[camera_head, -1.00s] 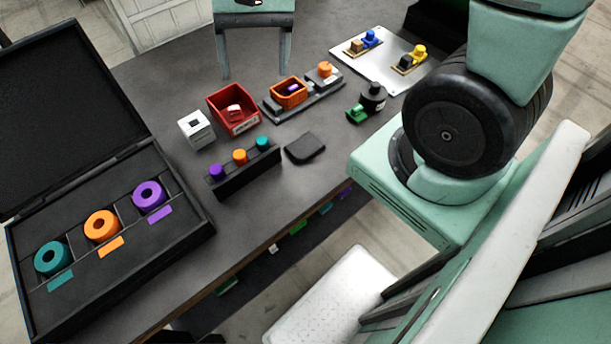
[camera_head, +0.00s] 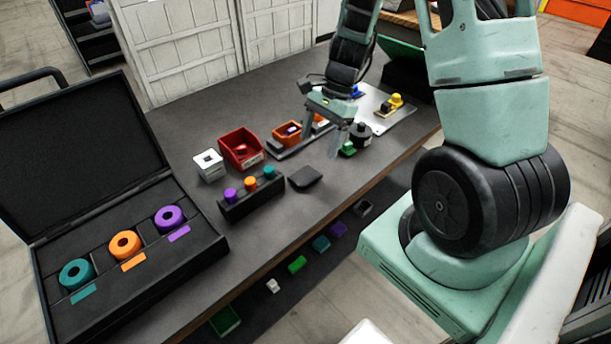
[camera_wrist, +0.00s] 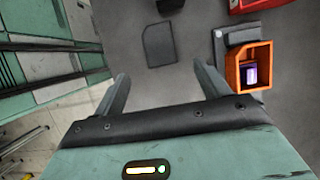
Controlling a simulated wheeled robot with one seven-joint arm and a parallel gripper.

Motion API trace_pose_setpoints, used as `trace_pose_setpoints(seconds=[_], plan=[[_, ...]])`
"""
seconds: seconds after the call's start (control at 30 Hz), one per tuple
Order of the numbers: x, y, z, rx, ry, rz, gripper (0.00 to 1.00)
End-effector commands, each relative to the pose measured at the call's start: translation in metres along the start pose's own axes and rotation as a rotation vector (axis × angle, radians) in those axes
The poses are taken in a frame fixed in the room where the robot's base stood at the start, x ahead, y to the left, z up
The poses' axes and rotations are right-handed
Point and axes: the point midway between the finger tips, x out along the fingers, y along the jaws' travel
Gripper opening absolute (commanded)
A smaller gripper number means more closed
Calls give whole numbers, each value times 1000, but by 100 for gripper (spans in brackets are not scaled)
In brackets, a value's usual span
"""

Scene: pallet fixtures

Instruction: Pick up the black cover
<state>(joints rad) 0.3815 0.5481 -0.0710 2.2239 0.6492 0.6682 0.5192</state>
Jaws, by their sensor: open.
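The black cover (camera_head: 305,178) is a flat, dark plate with one cut corner. It lies on the grey table near its front edge. It also shows in the wrist view (camera_wrist: 159,44), ahead of the fingertips and roughly centred between them. My gripper (camera_head: 322,140) is open and empty. It hangs above the table, behind and slightly right of the cover in the head view, apart from it. Its two fingers show in the wrist view (camera_wrist: 160,76) with bare table between them.
A black rack with coloured knobs (camera_head: 250,202) stands just left of the cover. Behind are a red bin (camera_head: 240,152), a white block (camera_head: 209,165) and an orange bin (camera_head: 287,134). A black and green part (camera_head: 360,134) stands right of the gripper. An open case (camera_head: 128,272) lies left.

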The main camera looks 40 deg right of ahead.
Motion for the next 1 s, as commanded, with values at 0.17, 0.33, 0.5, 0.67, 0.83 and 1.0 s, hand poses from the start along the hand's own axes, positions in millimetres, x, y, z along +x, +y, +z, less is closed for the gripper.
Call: trace_pose_setpoints(seconds=[0.17, 0.33, 0.5, 0.67, 0.83, 1.0], plan=[[26, 0, 0, 0, -1, 2, 75], [36, 0, 1, -2, 0, 2, 75], [56, 2, 5, 1, -3, 4, 75], [78, 2, 5, -1, -1, 2, 75], [86, 1, 5, -2, 1, 0, 75], [86, 1, 5, -3, 1, 0, 75]])
